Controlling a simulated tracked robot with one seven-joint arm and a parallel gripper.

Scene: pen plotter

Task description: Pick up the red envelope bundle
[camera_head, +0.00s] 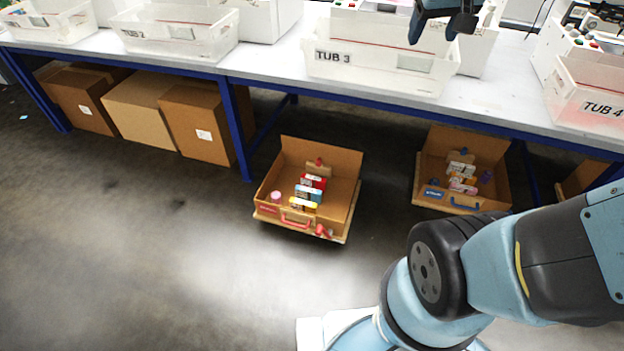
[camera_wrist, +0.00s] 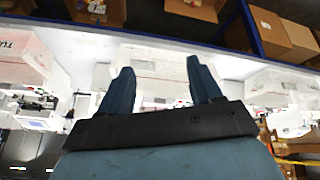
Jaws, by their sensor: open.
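A red item (camera_head: 313,182), perhaps the red envelope bundle, lies among several coloured items in an open cardboard box (camera_head: 347,163) with a red handle on the floor. It is too small to identify surely. My gripper shows at the top of the head view (camera_head: 440,30), above the TUB 3 bin (camera_head: 335,70) and far from that box. In the wrist view my gripper (camera_wrist: 158,75) has its two blue fingers spread apart, with nothing between them. The red item cannot be made out in the wrist view.
A white bench (camera_head: 270,62) with blue legs carries several clear tubs, including TUB 4 (camera_head: 590,100). A second open box (camera_head: 432,160) with a blue handle stands to the right. Closed cartons (camera_head: 195,120) fill the left under-bench space. The floor in front (camera_head: 150,250) is clear.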

